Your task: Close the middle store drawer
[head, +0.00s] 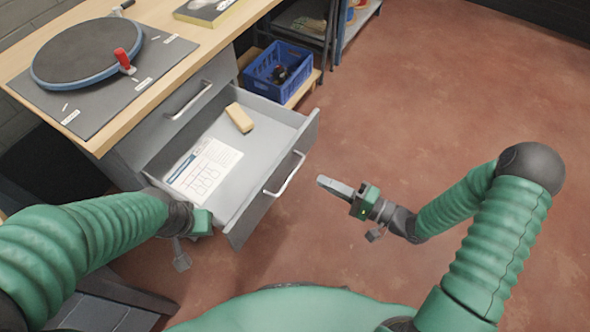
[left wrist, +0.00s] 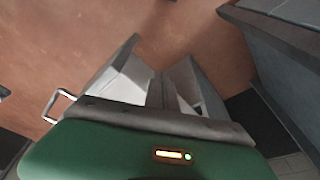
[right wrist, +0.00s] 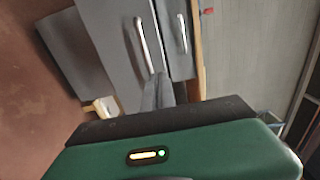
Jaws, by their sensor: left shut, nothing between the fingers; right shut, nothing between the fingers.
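The middle store drawer (head: 262,123) is pulled out below a shut top drawer (head: 193,96). Its grey front has a bar handle (head: 284,175). A printed sheet (head: 203,172) and a tan block (head: 239,118) lie inside. My right gripper (head: 322,182) is shut and empty, to the right of the handle and apart from it; its fingers (right wrist: 158,92) show in the right wrist view, near the handle (right wrist: 143,45) in the picture. My left gripper (head: 203,222) is at the drawer's near left side, its fingertips hidden in the head view. The left wrist view shows its fingers (left wrist: 157,92) shut; contact is unclear.
A wooden worktop (head: 99,140) with a round turntable (head: 87,52) is above the drawers. A blue crate (head: 279,70) stands on a low shelf beyond them. The red floor (head: 420,90) to the right is clear.

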